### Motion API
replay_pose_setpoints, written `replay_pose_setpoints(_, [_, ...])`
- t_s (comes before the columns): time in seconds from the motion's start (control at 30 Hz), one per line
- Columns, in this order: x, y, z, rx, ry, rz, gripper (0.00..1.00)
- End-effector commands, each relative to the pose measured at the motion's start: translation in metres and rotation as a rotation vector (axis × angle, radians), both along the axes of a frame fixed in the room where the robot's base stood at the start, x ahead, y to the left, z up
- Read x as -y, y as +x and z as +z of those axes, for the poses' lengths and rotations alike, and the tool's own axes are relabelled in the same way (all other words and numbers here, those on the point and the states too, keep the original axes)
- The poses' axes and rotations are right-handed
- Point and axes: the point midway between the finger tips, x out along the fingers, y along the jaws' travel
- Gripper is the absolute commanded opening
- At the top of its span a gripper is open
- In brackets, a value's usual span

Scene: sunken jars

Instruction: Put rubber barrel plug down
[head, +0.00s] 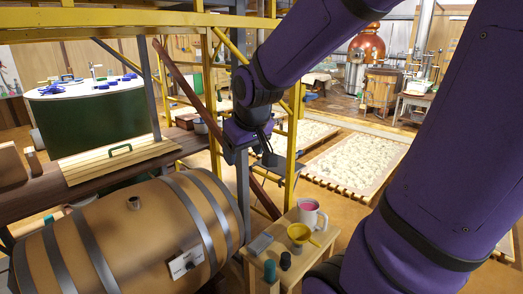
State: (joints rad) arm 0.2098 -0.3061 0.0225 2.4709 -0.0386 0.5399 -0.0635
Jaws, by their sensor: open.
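My gripper (266,146) hangs from the purple arm in front of the yellow scaffold posts, above and behind the small wooden table (310,262). Its jaws are open; their tips are small and dark here, and I see no plug clearly between them. A small dark cylinder (285,261), possibly the rubber barrel plug, stands on the table below the gripper and apart from it. A large wooden barrel (150,235) with grey hoops lies on its side at the lower left.
The table also holds a teal cylinder (269,271), a grey flat block (261,243), a yellow funnel (299,233) and a mug with pink contents (309,214). A yellow post (296,150) stands close by the gripper. Drying beds (357,161) lie behind.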

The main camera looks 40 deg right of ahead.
Motion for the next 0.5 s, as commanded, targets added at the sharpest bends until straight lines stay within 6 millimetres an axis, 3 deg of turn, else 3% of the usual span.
replay_pose_setpoints(0.2, [-0.037,-0.056,0.040,0.025,0.023,0.048,0.70])
replay_pose_setpoints(0.5, [-0.064,-0.121,0.064,0.034,0.059,0.100,0.70])
